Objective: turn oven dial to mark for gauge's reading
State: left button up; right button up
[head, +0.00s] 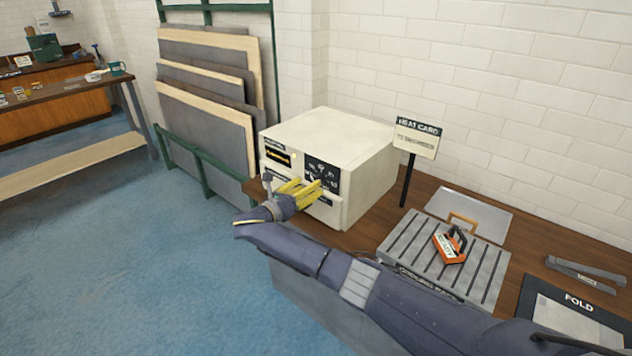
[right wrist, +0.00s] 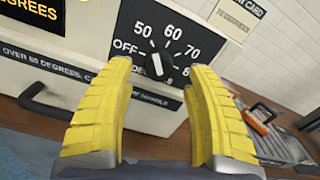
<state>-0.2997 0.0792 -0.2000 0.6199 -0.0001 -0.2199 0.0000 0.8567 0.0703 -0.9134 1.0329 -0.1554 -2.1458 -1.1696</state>
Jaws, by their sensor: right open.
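The white oven (head: 335,150) stands on the wooden bench. Its dark dial panel (head: 322,172) faces my right gripper (head: 318,190). In the right wrist view the black dial (right wrist: 157,62) has a pale line on its knob. Marks OFF, 50, 60, 70 and 80 surround it; which one the knob points to is unclear. My right gripper's yellow fingers (right wrist: 160,68) are open, one on each side of the dial in the picture; contact cannot be told. A black display (right wrist: 30,12) with yellow lettering "DEGREES" is cut off at upper left. No gauge reading is legible. My left gripper is out of view.
A heat card sign (head: 416,138) stands right of the oven. Metal tongs (head: 585,275) and a FOLD mat (head: 530,300) lie further right. The oven's door handle (right wrist: 40,105) projects below the display.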

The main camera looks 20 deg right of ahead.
jog(key=shift+x, duration=2.1)
grip_shut()
